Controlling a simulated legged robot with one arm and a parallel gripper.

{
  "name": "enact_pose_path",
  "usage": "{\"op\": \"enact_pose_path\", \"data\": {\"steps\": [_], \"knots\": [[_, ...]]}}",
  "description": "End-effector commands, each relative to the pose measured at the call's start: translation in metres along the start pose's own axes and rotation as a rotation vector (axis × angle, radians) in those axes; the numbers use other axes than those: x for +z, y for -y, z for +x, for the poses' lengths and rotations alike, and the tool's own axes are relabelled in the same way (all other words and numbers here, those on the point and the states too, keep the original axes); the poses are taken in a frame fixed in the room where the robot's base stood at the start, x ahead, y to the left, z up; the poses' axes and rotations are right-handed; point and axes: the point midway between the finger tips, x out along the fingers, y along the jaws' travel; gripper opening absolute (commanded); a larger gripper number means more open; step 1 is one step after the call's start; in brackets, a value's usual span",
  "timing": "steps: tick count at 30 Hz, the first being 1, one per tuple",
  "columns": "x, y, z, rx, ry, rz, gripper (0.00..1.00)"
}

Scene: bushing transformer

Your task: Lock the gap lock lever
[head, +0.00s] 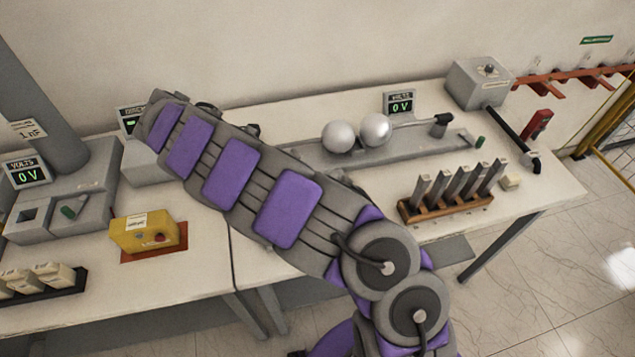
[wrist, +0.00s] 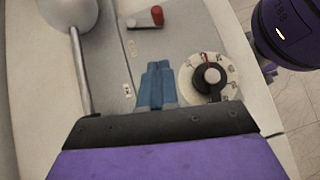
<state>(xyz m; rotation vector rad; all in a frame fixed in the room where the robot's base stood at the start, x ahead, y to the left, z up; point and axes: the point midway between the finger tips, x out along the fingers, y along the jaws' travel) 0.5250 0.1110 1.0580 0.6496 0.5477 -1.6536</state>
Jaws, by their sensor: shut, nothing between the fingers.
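My gripper (wrist: 157,84) shows in the wrist view as two blue fingers shut together with nothing between them. It is over the grey panel of the sphere-gap unit. A small grey lever with a red end (wrist: 157,15) lies on the panel at the top, beyond the fingertips and apart from them. It may be the gap lock lever; its label is too small to read. A round dial (wrist: 225,91) with a black knob and red mark is just right of the fingers. In the head view, two metal balls (head: 338,136) (head: 375,130) stand on the gap unit. My arm hides my gripper there.
In the wrist view, a metal ball (wrist: 68,10) with a rod (wrist: 80,70) is on the left. In the head view, a wooden rack (head: 445,210) with several grey bars stands at the right. A yellow box (head: 146,234) is at the left. Volt displays (head: 400,103) read 0.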

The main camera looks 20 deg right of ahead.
Motion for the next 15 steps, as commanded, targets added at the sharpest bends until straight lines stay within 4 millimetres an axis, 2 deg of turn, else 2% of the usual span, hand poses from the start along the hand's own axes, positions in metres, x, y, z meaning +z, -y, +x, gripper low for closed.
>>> {"op": "enact_pose_path", "data": {"steps": [5,8,15], "knots": [[-0.004,0.001,0.001,0.000,0.004,0.000,0.00],[-0.004,0.001,0.009,0.000,0.007,0.001,0.00],[-0.003,0.002,0.047,-0.004,0.009,0.003,0.00]]}}
